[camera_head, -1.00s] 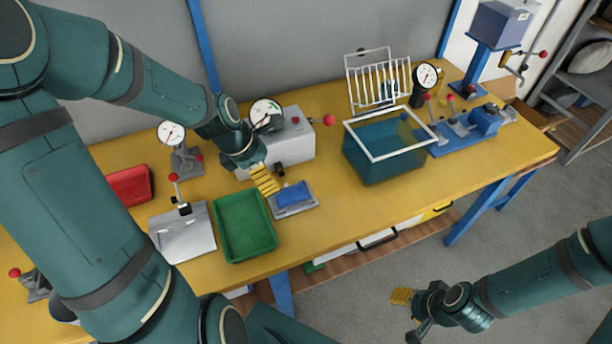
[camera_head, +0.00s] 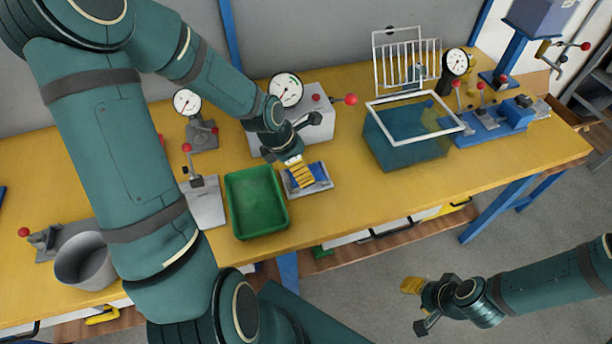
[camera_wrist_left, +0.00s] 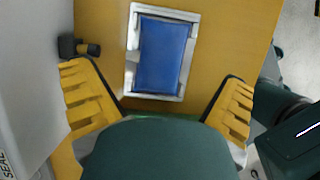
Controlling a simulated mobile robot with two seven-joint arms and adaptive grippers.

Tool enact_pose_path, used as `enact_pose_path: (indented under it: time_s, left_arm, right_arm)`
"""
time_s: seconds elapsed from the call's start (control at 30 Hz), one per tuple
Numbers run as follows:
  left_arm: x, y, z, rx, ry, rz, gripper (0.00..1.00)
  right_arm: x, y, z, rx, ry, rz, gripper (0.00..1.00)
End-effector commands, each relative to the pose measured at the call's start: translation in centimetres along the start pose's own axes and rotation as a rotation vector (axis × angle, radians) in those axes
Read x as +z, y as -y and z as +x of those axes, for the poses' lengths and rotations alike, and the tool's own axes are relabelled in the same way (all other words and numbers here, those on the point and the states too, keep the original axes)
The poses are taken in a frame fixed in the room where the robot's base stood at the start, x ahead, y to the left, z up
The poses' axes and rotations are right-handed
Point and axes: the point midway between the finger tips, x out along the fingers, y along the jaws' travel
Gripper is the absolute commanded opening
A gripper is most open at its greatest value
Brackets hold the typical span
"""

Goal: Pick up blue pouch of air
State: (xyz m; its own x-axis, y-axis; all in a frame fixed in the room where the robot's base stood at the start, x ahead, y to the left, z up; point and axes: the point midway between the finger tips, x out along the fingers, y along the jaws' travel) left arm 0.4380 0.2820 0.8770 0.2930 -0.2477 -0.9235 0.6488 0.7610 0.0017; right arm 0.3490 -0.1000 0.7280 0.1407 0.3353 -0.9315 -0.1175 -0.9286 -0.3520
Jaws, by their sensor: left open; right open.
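The blue pouch (camera_head: 316,172) lies flat on a small grey metal plate (camera_head: 327,182) on the yellow bench. In the left wrist view the whole pouch (camera_wrist_left: 162,54) shows, framed by the plate's light rim (camera_wrist_left: 190,30). My left gripper (camera_head: 302,178) is over the pouch and hides part of it in the head view. In the left wrist view its yellow fingers (camera_wrist_left: 160,100) are spread wide on either side of the pouch, with nothing between them. My right gripper (camera_head: 415,305) is open and empty, out over the floor in front of the bench.
A green tray (camera_head: 257,232) stands just left of the plate. A grey box machine with a dial (camera_head: 320,122) stands behind it. A water tank with a white rim (camera_head: 410,150) stands to the right. The bench front between plate and tank is clear.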

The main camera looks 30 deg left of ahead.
Motion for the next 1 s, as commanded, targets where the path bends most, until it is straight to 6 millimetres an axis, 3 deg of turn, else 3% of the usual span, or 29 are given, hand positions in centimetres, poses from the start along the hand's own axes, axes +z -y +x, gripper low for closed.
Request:
enact_pose_path:
  time_s: [0.03, 0.2, 0.5, 0.53, 0.7, 1.0]
  left_arm:
    - [-0.2, 0.2, 1.3, -0.005, -0.001, 0.002, 0.99]
    - [-0.1, 0.3, 3.3, -0.003, -0.001, 0.002, 0.99]
    - [-0.1, 0.2, 3.6, -0.001, -0.001, 0.0, 0.99]
    - [-0.1, 0.2, 3.6, -0.001, -0.001, 0.0, 0.95]
    - [-0.1, 0.2, 3.6, -0.001, -0.001, 0.0, 0.4]
    - [-0.1, 0.3, 3.6, -0.004, -0.002, 0.001, 0.38]
  right_arm:
    - [0.0, -0.3, 0.7, 0.0, -0.002, 0.0, 0.47]
    - [-0.1, -0.6, 1.5, 0.0, -0.007, -0.001, 0.47]
    - [-0.2, -0.6, 1.6, 0.0, -0.009, -0.001, 0.47]
    - [-0.2, -0.6, 1.6, 0.0, -0.009, -0.001, 0.47]
    - [-0.2, -0.6, 1.6, 0.0, -0.008, -0.001, 0.47]
    - [-0.2, -0.6, 1.6, 0.0, -0.008, -0.001, 0.47]
